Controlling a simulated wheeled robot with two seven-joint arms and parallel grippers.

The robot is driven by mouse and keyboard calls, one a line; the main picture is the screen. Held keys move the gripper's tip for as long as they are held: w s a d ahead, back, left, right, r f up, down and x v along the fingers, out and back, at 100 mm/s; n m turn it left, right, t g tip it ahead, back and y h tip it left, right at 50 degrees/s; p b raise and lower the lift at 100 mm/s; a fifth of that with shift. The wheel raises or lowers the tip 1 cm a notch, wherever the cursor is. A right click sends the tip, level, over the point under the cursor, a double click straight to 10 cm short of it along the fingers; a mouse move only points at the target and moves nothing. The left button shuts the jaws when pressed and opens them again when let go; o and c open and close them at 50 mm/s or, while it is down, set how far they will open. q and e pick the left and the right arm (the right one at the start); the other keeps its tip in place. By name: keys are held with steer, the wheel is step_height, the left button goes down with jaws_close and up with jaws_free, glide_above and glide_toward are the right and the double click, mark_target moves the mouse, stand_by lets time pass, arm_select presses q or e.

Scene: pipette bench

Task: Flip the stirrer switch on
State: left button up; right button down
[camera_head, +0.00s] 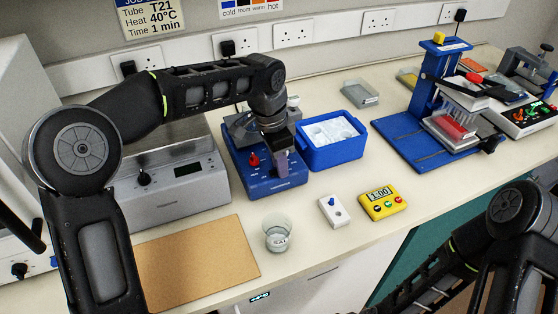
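A blue bench unit (262,184) with a red knob or switch (254,161) on its top stands at the middle of the bench. My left gripper (281,168) points down over the right part of this unit, just right of the red part; its fingers look close together, but their gap and any contact are unclear. A small white box with a blue toggle (332,203) lies nearer the front edge, apart from the gripper. I cannot tell which of these controls is the stirrer switch. My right arm is at the lower right and its gripper is out of view.
A blue tub (334,160) stands right of the unit. A glass beaker (278,236), a yellow timer (383,203) and a brown board (195,265) lie toward the front. A grey instrument (170,204) is at left, a blue press stand (400,140) at right.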

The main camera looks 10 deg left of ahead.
mark_target(275, 172)
arm_select(q)
steer(key=o, duration=0.3)
step_height(275, 172, up, 8)
steer(key=shift+s+a+b, duration=0.3)
steer(key=shift+a, duration=0.15)
steer(key=shift+s+f, duration=0.1)
steer(key=shift+f, duration=0.1)
stand_by(0.3)
